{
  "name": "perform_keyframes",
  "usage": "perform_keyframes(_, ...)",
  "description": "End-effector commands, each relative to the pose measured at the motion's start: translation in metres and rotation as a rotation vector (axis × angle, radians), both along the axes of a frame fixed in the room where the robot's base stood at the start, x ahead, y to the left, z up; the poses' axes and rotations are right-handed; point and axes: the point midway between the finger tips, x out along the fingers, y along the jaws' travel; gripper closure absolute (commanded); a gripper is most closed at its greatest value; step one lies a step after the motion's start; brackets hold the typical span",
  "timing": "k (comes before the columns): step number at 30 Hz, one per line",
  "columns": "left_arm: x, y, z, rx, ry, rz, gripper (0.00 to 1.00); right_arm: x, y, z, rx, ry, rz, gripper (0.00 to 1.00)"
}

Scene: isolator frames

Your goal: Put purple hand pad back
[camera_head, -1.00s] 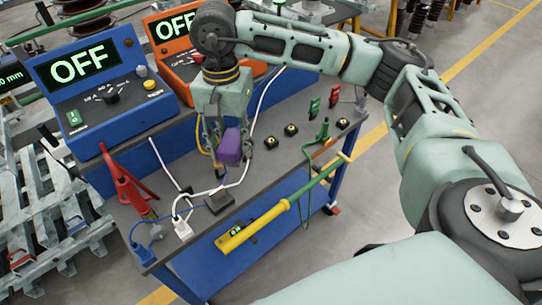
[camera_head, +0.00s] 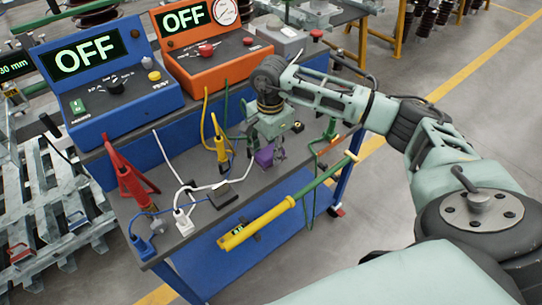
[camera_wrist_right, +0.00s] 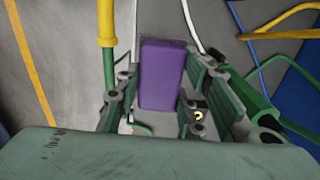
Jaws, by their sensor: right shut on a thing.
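The purple hand pad (camera_head: 264,157) is a small purple block between the fingers of my right gripper (camera_head: 273,152), low over the right part of the grey bench top. In the right wrist view the purple pad (camera_wrist_right: 162,74) stands between both fingers of the gripper (camera_wrist_right: 160,105), which is shut on it. I cannot tell whether the pad touches the bench. The gripper hides the bench surface around it. My left gripper is not in view.
The blue bench (camera_head: 180,245) carries a blue OFF box (camera_head: 118,95), an orange OFF box (camera_head: 205,62), a red clamp (camera_head: 133,185), a yellow clamp (camera_head: 220,145) and loose cables. A yellow-green rod (camera_head: 270,222) lies along the front edge.

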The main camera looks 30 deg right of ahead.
Motion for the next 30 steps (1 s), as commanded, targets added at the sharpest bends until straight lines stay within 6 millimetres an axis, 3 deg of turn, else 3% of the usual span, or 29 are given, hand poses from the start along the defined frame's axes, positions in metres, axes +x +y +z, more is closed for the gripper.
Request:
perform_keyframes(7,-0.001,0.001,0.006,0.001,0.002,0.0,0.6,0.005,-0.006,-0.014,0.0,0.003,0.002,0.89)
perform_keyframes(13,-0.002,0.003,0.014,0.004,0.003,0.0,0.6,0.004,-0.006,-0.042,0.0,0.003,0.003,0.89)
perform_keyframes(25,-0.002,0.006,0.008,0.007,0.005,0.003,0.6,0.005,-0.006,-0.051,-0.001,-0.001,0.003,0.89)
perform_keyframes(26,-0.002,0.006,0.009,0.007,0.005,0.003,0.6,0.005,-0.006,-0.049,-0.001,-0.001,0.003,0.62)
perform_keyframes(30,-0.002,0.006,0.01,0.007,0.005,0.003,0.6,0.005,-0.006,-0.049,-0.001,-0.001,0.003,0.5)
